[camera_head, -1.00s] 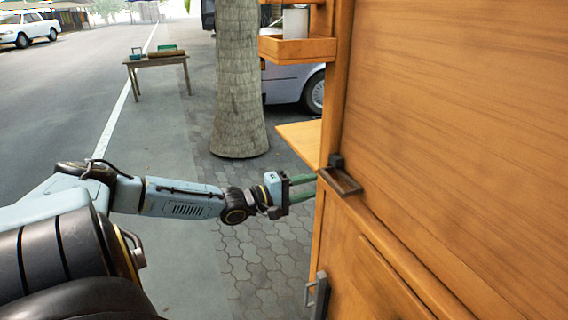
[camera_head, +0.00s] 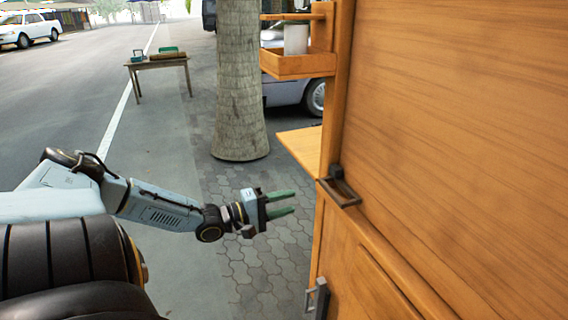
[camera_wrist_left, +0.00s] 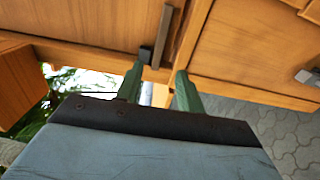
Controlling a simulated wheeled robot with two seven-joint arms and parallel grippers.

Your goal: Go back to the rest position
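My left gripper (camera_head: 282,203) reaches in from the left in the head view, above the paving and to the left of a wooden cabinet (camera_head: 450,120). Its two green fingers are apart with nothing between them, and they touch nothing. In the left wrist view the open fingers (camera_wrist_left: 157,90) point toward the cabinet front and its dark handle (camera_wrist_left: 160,38). My right gripper is in neither view.
The cabinet fills the right side, with a dark handle (camera_head: 340,188), a lower handle (camera_head: 318,298), a side ledge (camera_head: 302,146) and a shelf (camera_head: 298,64) holding a pale cylinder (camera_head: 296,38). A tree trunk (camera_head: 240,90) and a table (camera_head: 158,66) stand farther back.

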